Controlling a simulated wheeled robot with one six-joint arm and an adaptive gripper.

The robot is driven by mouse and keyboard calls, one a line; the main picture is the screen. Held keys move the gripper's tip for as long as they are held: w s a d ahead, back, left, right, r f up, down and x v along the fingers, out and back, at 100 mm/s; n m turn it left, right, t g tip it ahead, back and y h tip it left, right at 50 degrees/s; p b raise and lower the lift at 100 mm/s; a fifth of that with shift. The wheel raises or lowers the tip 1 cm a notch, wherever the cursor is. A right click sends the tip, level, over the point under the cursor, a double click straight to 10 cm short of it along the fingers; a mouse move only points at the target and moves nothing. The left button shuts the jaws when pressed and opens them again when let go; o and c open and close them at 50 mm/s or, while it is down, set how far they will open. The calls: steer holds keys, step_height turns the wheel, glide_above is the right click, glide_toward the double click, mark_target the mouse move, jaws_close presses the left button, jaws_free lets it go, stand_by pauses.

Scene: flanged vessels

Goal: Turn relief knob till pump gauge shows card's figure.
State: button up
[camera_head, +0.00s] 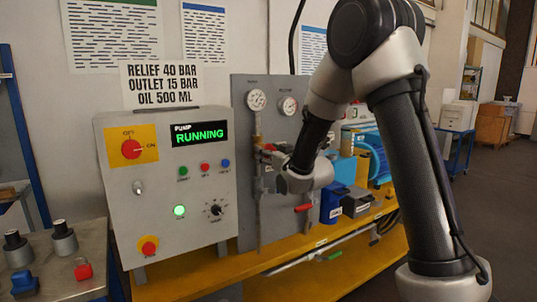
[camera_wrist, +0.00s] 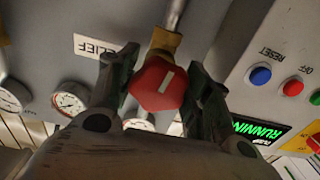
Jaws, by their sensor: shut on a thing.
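The red relief knob (camera_wrist: 158,84), with a white line mark, sits on a brass fitting in the wrist view, beside a RELIEF label (camera_wrist: 97,47). My gripper (camera_wrist: 161,82) is shut on it, one finger on each side. In the head view my gripper (camera_head: 274,158) is at the grey panel, largely hiding the knob. The card (camera_head: 162,84) reads RELIEF 40 BAR, OUTLET 15 BAR, OIL 500 ML. Two round gauges, a left one (camera_head: 257,100) and a right one (camera_head: 288,106), sit on the panel's upper part. Their needles and labels are too small to read.
The control box (camera_head: 170,240) left of the panel shows PUMP RUNNING on its display (camera_head: 199,134) and a lit green lamp (camera_head: 179,211). A red-handled lever (camera_head: 303,208) and a blue container (camera_head: 333,203) are close below and right of my gripper.

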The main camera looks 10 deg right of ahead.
steer(key=shift+m, duration=1)
steer(key=o, duration=1)
steer(key=shift+o, duration=0.2)
steer(key=v, duration=0.7)
steer(key=shift+s, duration=0.2)
